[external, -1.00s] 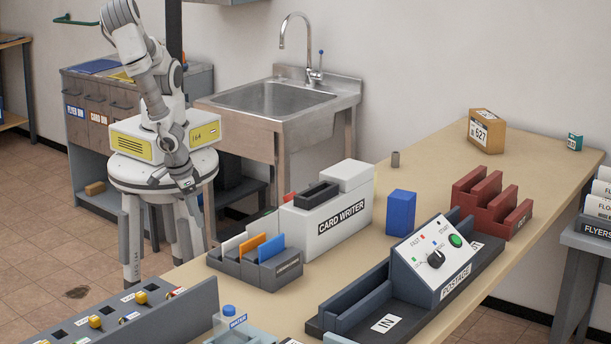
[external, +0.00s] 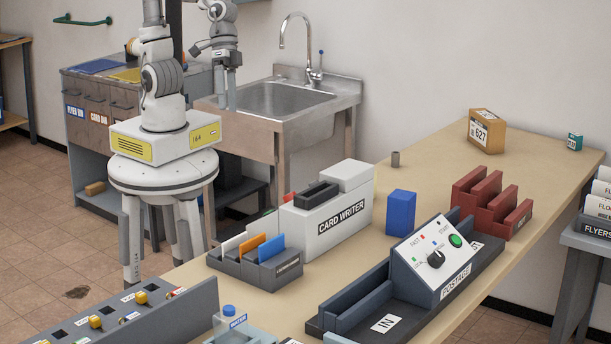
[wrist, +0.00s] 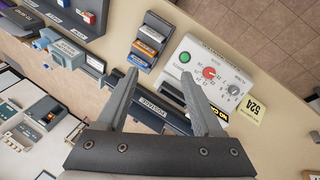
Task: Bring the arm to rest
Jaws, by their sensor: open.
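My arm is folded up above my base in the external view. My gripper (external: 226,106) hangs with its fingers pointing down, in front of the left side of the metal sink (external: 272,98). In the wrist view my gripper (wrist: 159,74) shows two grey fingers spread well apart with nothing held between them. It is apart from the things on the table seen beyond the fingers.
The long table (external: 440,150) carries a card writer (external: 322,218), a blue box (external: 400,212), a postage machine (external: 436,258) and a red rack (external: 487,205). A cabinet with bins (external: 90,95) stands behind my base. The wrist view shows a white control panel (wrist: 205,70) and a card holder (wrist: 152,42).

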